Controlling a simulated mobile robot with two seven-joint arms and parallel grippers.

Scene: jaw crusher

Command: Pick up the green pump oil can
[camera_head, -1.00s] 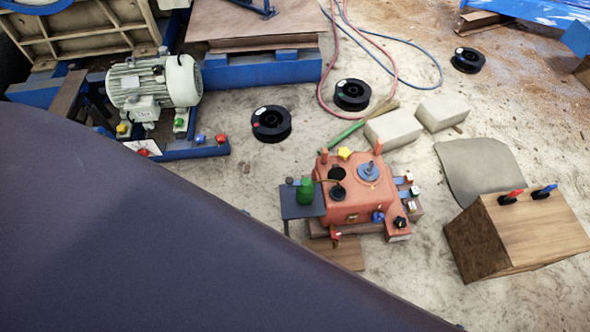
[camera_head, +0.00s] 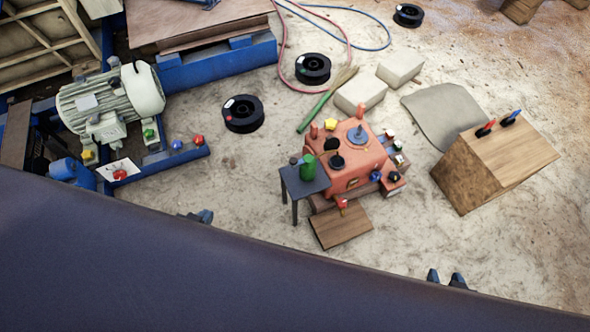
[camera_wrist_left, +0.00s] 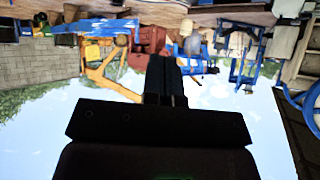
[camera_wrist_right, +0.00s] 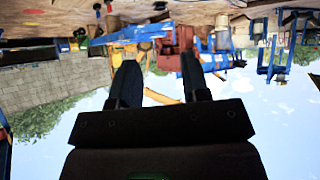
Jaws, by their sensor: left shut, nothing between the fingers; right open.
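The green pump oil can (camera_head: 308,167) stands upright on a small dark side table (camera_head: 292,180), beside the red-orange machine (camera_head: 352,168). My left gripper (camera_head: 202,216) shows only its tips past my body, below and left of the can and well apart from it. In the left wrist view my left gripper (camera_wrist_left: 166,62) is shut and empty. My right gripper (camera_head: 447,278) shows its tips at the lower right, far from the can. In the right wrist view my right gripper (camera_wrist_right: 158,65) is open with nothing between its fingers. The can is not visible in either wrist view.
A wooden box (camera_head: 495,165) with red and blue handles stands to the right. A wooden board (camera_head: 342,227) lies in front of the machine. A grey motor (camera_head: 112,100) sits at the left. Black spools (camera_head: 243,114), pale blocks (camera_head: 361,93) and hoses lie behind. The front floor is clear.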

